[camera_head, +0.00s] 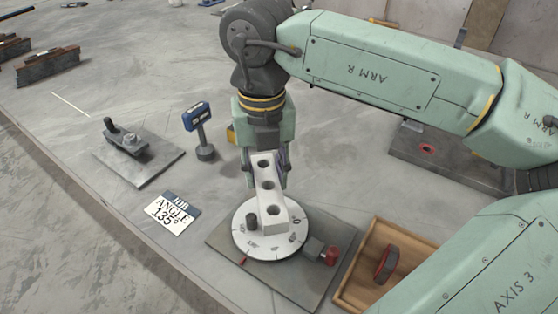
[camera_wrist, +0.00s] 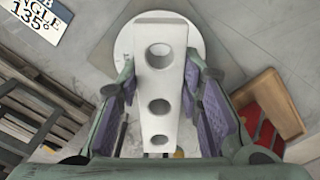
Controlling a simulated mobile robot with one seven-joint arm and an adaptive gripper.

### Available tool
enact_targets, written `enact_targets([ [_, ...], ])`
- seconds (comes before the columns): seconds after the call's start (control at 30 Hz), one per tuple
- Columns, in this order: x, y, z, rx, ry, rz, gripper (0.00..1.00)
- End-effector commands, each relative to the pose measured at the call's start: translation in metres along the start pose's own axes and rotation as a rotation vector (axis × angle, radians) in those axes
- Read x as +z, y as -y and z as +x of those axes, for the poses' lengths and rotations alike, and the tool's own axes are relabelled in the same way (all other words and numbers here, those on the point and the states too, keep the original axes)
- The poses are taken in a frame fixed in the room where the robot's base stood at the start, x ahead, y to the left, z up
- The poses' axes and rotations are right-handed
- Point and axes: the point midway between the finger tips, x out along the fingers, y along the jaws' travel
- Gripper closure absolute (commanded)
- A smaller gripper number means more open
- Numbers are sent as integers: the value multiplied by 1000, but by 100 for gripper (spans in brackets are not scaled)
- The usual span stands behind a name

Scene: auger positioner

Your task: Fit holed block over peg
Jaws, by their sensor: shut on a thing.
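The holed block (camera_head: 268,188) is a long pale bar with three round holes. My gripper (camera_head: 267,178) is shut on its sides; the purple finger pads flank it in the wrist view (camera_wrist: 162,90). The block's far end reaches over the white round dial (camera_head: 285,243), also behind it in the wrist view (camera_wrist: 125,45). I cannot tell whether block and dial touch. A short dark peg (camera_head: 252,221) stands on the dial, just left of the block's end in the head view and apart from its holes. I cannot make out the peg in the wrist view.
The dial sits on a grey plate (camera_head: 222,240) with a red-tipped knob (camera_head: 331,256) at right. A wooden tray (camera_head: 352,297) holds a red-and-dark part. A card (camera_head: 172,213) reads "JOB ANGLE 135°". A blue gauge on a stand (camera_head: 198,118) and a clamp plate (camera_head: 150,165) stand left.

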Motion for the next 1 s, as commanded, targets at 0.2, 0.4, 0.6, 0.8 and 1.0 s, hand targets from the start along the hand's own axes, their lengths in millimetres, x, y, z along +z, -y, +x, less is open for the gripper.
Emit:
enact_targets([
  [0.2,0,-1,-1,0,2,-7,100],
  [0.4,0,0,-1,0,2,-5,100],
  [0.6,0,0,3,1,0,-5,100],
  [0.8,0,0,18,1,0,-4,100],
  [1.0,0,0,35,1,0,-4,100],
])
